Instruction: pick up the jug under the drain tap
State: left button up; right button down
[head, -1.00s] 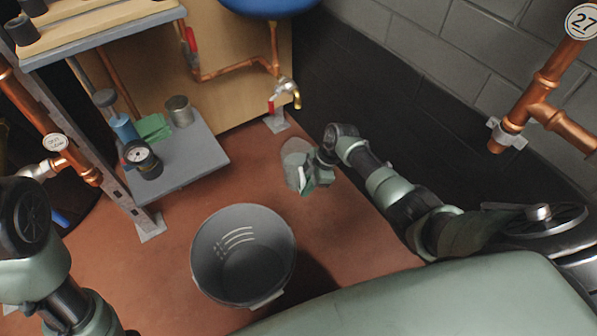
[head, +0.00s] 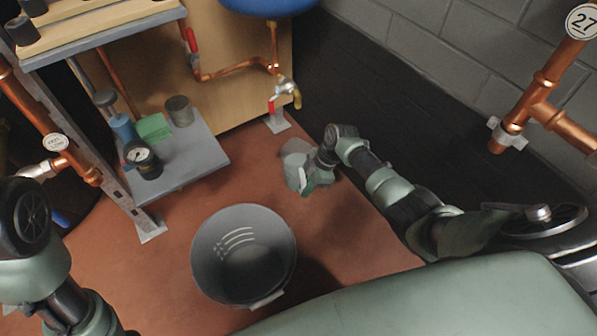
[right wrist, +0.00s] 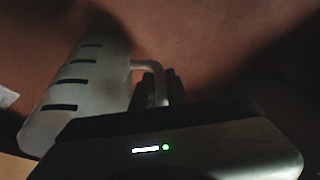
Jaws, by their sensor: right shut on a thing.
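The jug (head: 294,166) is pale grey and stands below and a little right of the drain tap (head: 288,93), near the dark wall base. In the right wrist view the jug (right wrist: 82,100) shows dark level marks and a side handle (right wrist: 150,68). My right gripper (head: 312,180) is at the jug's near right side and is shut on its handle. Its dark finger (right wrist: 168,84) shows by the handle; the other is mostly hidden. Whether the jug touches the floor is unclear. My left arm is at the left edge, its gripper out of view.
A grey bucket (head: 242,292) stands on the red floor, front centre. A low grey shelf (head: 186,166) at left holds a gauge (head: 140,155), a tin (head: 179,110) and a green cloth (head: 153,128). A block wall with copper pipes (head: 540,100) is at right.

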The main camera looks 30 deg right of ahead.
jog(key=shift+s+f, duration=0.2)
jog(key=shift+w+r, duration=0.1)
jog(key=shift+r, duration=0.05)
dwell(0.3)
